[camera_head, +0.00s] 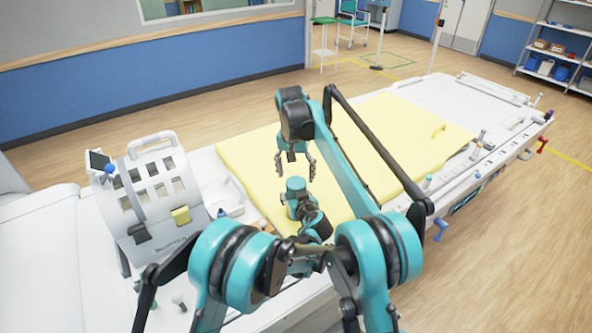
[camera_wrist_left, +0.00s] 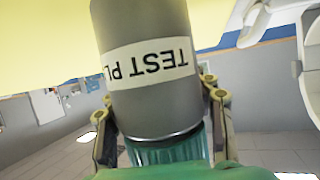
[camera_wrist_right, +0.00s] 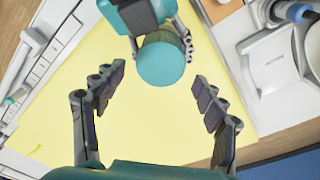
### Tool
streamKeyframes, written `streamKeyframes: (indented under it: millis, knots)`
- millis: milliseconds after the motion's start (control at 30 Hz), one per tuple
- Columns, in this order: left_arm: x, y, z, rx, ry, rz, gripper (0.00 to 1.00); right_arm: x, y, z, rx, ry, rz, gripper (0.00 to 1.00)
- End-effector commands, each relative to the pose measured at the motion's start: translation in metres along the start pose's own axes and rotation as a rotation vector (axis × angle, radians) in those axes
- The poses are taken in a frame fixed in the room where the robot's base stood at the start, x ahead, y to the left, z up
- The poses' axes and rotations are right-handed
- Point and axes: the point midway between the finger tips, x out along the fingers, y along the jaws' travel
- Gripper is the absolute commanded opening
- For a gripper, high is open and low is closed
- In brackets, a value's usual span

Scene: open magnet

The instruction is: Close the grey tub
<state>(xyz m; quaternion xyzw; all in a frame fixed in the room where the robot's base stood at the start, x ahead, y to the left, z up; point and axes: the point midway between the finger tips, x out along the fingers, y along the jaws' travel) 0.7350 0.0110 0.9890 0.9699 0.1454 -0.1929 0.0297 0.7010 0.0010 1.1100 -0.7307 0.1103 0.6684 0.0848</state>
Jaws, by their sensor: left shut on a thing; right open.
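The grey tub (camera_wrist_left: 145,75) is upright in my left gripper (camera_wrist_left: 155,98), whose fingers close around it. Its white label shows part of the words "TEST PL" upside down in the left wrist view. A teal ribbed lid (camera_wrist_left: 165,150) sits on its top, with a thin silvery band below it. The lid's flat round top also shows in the right wrist view (camera_wrist_right: 161,63). I cannot tell how tight the lid is. My right gripper (camera_wrist_right: 158,77) is open and empty, pointing down above the lid, its fingers apart from it. It also shows in the head view (camera_head: 295,168).
A yellow mat (camera_head: 380,140) covers much of the white bed below both grippers. A pale grey slotted case (camera_head: 155,205) with a handle stands at the left, beside a white tray (camera_head: 228,196). The mat's right part is clear except for a small yellow handle.

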Motion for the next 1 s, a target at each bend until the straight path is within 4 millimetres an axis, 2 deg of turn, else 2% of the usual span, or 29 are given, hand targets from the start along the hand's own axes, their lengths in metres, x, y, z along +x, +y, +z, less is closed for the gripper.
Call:
streamKeyframes:
  millis: [200, 433, 600, 1000]
  knots:
    - [0.000, 0.000, 0.000, 0.000, 0.000, 0.000, 0.00, -0.012, 0.001, -0.003, -0.438, -0.045, -0.021, 0.72]
    - [0.000, 0.000, 0.000, 0.000, 0.000, 0.000, 0.00, -0.021, 0.001, -0.002, -0.777, -0.071, -0.052, 0.72]
    - [0.000, 0.000, 0.000, 0.000, 0.000, 0.000, 0.00, -0.023, 0.002, -0.002, -0.864, -0.077, -0.061, 0.72]
    - [0.000, 0.000, 0.000, 0.000, 0.000, 0.000, 0.00, -0.018, 0.002, -0.002, -0.867, -0.077, -0.062, 0.72]
